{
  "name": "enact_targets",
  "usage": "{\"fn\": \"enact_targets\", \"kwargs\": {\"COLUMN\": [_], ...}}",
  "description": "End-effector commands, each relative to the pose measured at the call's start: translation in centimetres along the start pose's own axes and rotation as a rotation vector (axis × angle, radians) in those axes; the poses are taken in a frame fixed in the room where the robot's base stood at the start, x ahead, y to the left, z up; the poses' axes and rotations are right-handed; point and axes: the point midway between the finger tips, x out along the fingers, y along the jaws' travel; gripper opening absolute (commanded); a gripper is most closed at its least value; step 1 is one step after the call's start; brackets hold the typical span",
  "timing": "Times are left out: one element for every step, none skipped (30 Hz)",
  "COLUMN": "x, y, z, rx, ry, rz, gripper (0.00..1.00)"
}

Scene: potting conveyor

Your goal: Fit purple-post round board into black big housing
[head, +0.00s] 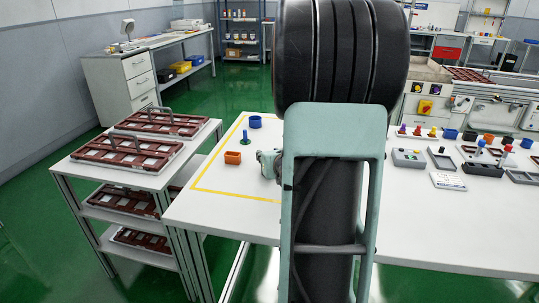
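A small board with a purple post (403,129) stands at the left end of the back row, on the right part of the white table; its outline is too small to tell. A black housing (470,135) is farther right in that row, between a blue and an orange one. A larger dark rectangular housing (482,169) lies nearer the front; I cannot tell which is the big black housing. My gripper (268,164) shows only partly at the left of my arm, over the table's left part. My arm hides the rest, including whether it holds anything.
A yellow-taped area (200,189) holds a blue round housing (255,122), a green board with a blue post (246,138) and an orange housing (233,158). Grey boxes (408,157) and several posted boards stand at right. A tray rack (76,158) adjoins the left. The table's front right is clear.

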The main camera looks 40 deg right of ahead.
Motion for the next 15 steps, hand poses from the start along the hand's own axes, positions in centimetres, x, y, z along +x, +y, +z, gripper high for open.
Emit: {"fn": "enact_targets", "kwargs": {"x": [0.0,0.0,0.0,0.0,0.0,-0.1,-0.2,-0.2,-0.4,-0.6,-0.7,-1.0,-1.2,-1.4,-1.6], "y": [0.0,0.0,0.0,0.0,0.0,0.0,0.0,0.0,0.0,0.0,0.0,0.0,0.0,0.0,0.0], "z": [0.0,0.0,0.0,0.0,0.1,0.2,0.4,0.7,1.1,1.4,1.9,2.5,2.9,3.4,3.9], "rx": [0.0,0.0,0.0,0.0,0.0,0.0,0.0,0.0,0.0,-0.001,-0.001,-0.002,-0.002,-0.002,-0.001], "ry": [0.0,0.0,0.0,0.0,0.0,0.0,-0.001,-0.001,-0.001,-0.002,-0.002,-0.003,-0.003,-0.003,-0.002], "rz": [0.0,0.0,0.0,0.0,0.0,0.0,0.0,0.0,0.0,0.0,0.0,0.0,0.001,0.001,0.0], "gripper": [0.3,0.3,0.3,0.3,0.3,0.3,0.3,0.3,0.3,0.3,0.3,0.3,0.3,0.3,0.3]}}
